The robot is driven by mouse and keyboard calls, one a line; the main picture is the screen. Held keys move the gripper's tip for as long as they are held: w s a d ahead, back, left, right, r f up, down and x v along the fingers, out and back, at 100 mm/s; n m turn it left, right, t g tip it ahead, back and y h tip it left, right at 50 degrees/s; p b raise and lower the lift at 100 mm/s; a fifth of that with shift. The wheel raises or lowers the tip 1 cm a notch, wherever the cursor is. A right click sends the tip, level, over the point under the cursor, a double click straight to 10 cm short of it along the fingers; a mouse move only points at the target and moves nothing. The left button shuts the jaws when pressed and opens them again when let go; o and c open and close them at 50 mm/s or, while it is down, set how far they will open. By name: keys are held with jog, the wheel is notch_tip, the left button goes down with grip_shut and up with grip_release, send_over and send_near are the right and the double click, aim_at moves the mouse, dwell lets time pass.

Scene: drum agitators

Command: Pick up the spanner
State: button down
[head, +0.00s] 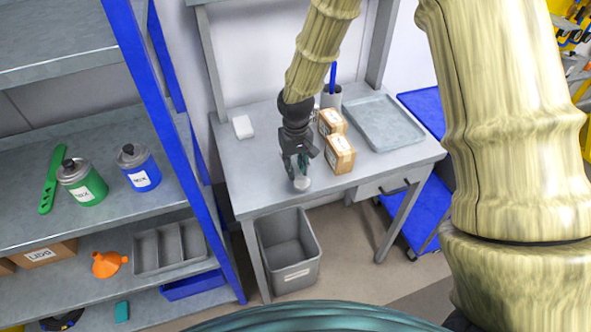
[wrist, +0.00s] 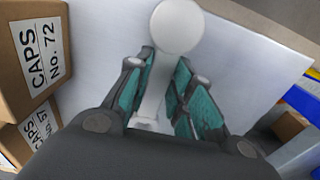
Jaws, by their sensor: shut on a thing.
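The pale grey spanner (head: 302,184) has a round, disc-like end and a straight shaft. In the head view it is at the tip of my gripper (head: 296,166), over the front part of the grey workbench (head: 255,185). In the wrist view the spanner (wrist: 177,27) runs between the teal finger pads of my gripper (wrist: 165,95), round end away from the palm. The fingers are shut on its shaft. I cannot tell whether it touches the bench top.
Cardboard boxes (head: 340,154) marked CAPS stand close right of my gripper, with a grey tray (head: 384,122) beyond. A white block (head: 243,127) lies at the back left. A grey bin (head: 288,250) stands below the bench.

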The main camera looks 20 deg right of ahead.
jog(key=shift+r, duration=0.4)
jog(key=shift+s+a+r+b, duration=0.1)
jog(key=shift+s+r+b, duration=0.1)
jog(key=shift+r+b, duration=0.55)
jog(key=s+a+r+b, duration=0.1)
jog(key=s+a+b, duration=0.3)
jog(key=s, duration=1)
jog(key=shift+s+a+r, duration=0.2)
jog(key=shift+a+r, duration=0.15)
jog(key=shift+a, duration=0.7)
